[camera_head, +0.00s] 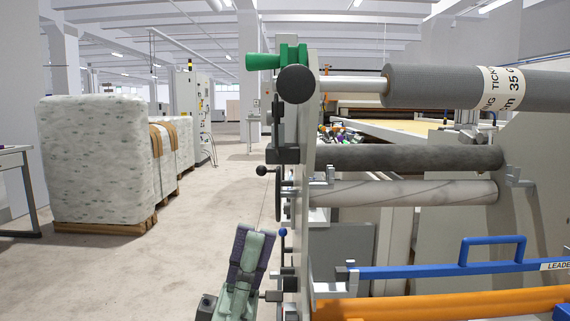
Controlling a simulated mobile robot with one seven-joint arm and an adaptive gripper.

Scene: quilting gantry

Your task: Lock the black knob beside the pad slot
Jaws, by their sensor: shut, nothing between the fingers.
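Several black knobs show on the grey end plate (302,215) of the gantry, and I cannot tell which one the task means. A large round black knob (296,84) is at the top, below a green handle (264,62). A small black ball knob (262,170) sticks out to the left at mid-height. Another small black part (272,296) is low on the plate, just right of my gripper. My gripper (256,232) is at the lower middle, pointing up, shut and empty, left of the plate. I cannot make out the pad slot.
A blue-tipped lever (283,233) stands close right of my gripper. A blue bar with a handle (492,250) and an orange roller (450,305) run to the right. Wrapped pallets (100,165) stand at left; the floor (215,190) between is clear.

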